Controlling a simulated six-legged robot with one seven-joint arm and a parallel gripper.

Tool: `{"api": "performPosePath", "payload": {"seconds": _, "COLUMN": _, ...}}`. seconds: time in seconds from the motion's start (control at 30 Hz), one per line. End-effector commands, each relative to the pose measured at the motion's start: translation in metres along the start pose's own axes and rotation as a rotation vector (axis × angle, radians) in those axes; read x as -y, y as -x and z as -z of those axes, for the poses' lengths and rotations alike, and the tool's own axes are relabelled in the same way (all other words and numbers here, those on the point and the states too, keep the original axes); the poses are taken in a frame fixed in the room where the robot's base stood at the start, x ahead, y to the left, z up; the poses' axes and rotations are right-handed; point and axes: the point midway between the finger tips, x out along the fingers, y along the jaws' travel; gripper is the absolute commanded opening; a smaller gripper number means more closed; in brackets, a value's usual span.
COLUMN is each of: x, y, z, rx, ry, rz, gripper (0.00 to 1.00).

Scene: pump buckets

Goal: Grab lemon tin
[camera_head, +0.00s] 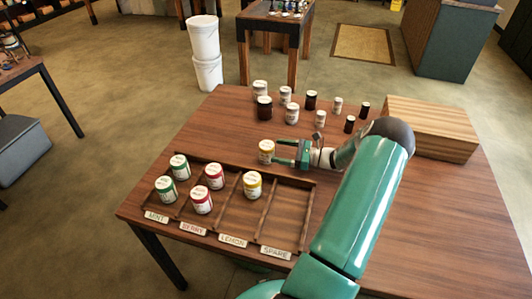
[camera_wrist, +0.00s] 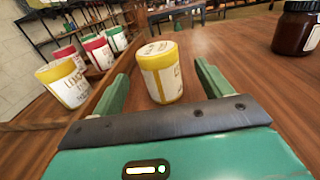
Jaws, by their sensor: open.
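A yellow-banded lemon tin (camera_head: 266,151) stands upright on the table just behind the divided tray (camera_head: 310,205). My gripper (camera_head: 280,153) is open at its right side, with its fingers pointing towards it. In the wrist view the lemon tin (camera_wrist: 161,72) stands between the two green fingers of my gripper (camera_wrist: 163,85), with gaps on both sides. A second lemon tin (camera_head: 252,185) stands in the tray's LEMON compartment; it also shows in the wrist view (camera_wrist: 65,82) left of the left finger.
Green mint tins (camera_head: 166,188) and red berry tins (camera_head: 202,200) fill part of the tray; the SPARE compartment is empty. Several jars (camera_head: 264,107) stand at the table's far side. A wooden box (camera_head: 430,128) sits at the right.

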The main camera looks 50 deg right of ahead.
Motion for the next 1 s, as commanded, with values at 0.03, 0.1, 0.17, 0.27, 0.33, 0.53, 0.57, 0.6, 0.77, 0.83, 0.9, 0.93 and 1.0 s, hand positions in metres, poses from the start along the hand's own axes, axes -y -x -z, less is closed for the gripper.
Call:
{"api": "performPosePath", "payload": {"seconds": 0.03, "x": -0.001, "y": -0.009, "z": 0.000, "rx": 0.000, "ry": -0.001, "rz": -0.004, "gripper": 0.78}}
{"api": "performPosePath", "payload": {"seconds": 0.1, "x": -0.001, "y": -0.017, "z": 0.000, "rx": 0.000, "ry": 0.000, "rz": -0.004, "gripper": 0.78}}
{"api": "performPosePath", "payload": {"seconds": 0.17, "x": -0.001, "y": -0.021, "z": 0.000, "rx": 0.000, "ry": 0.000, "rz": -0.003, "gripper": 0.78}}
{"api": "performPosePath", "payload": {"seconds": 0.27, "x": -0.001, "y": -0.028, "z": 0.000, "rx": 0.000, "ry": 0.000, "rz": -0.003, "gripper": 0.78}}
{"api": "performPosePath", "payload": {"seconds": 0.33, "x": -0.001, "y": -0.035, "z": 0.001, "rx": 0.000, "ry": -0.001, "rz": -0.004, "gripper": 0.78}}
{"api": "performPosePath", "payload": {"seconds": 0.53, "x": -0.002, "y": -0.067, "z": 0.003, "rx": 0.000, "ry": 0.000, "rz": -0.004, "gripper": 0.78}}
{"api": "performPosePath", "payload": {"seconds": 0.57, "x": -0.002, "y": -0.071, "z": 0.003, "rx": 0.000, "ry": 0.000, "rz": -0.003, "gripper": 0.78}}
{"api": "performPosePath", "payload": {"seconds": 0.6, "x": -0.002, "y": -0.074, "z": 0.003, "rx": -0.001, "ry": 0.000, "rz": -0.003, "gripper": 0.78}}
{"api": "performPosePath", "payload": {"seconds": 0.77, "x": -0.002, "y": -0.076, "z": 0.003, "rx": -0.001, "ry": 0.000, "rz": -0.002, "gripper": 0.78}}
{"api": "performPosePath", "payload": {"seconds": 0.83, "x": -0.002, "y": -0.076, "z": 0.003, "rx": -0.001, "ry": 0.000, "rz": -0.002, "gripper": 0.78}}
{"api": "performPosePath", "payload": {"seconds": 0.9, "x": -0.002, "y": -0.076, "z": 0.003, "rx": -0.001, "ry": 0.000, "rz": -0.002, "gripper": 0.66}}
{"api": "performPosePath", "payload": {"seconds": 0.93, "x": -0.002, "y": -0.076, "z": 0.003, "rx": -0.001, "ry": 0.000, "rz": -0.003, "gripper": 0.60}}
{"api": "performPosePath", "payload": {"seconds": 1.0, "x": -0.002, "y": -0.076, "z": 0.003, "rx": -0.001, "ry": 0.000, "rz": -0.002, "gripper": 0.46}}
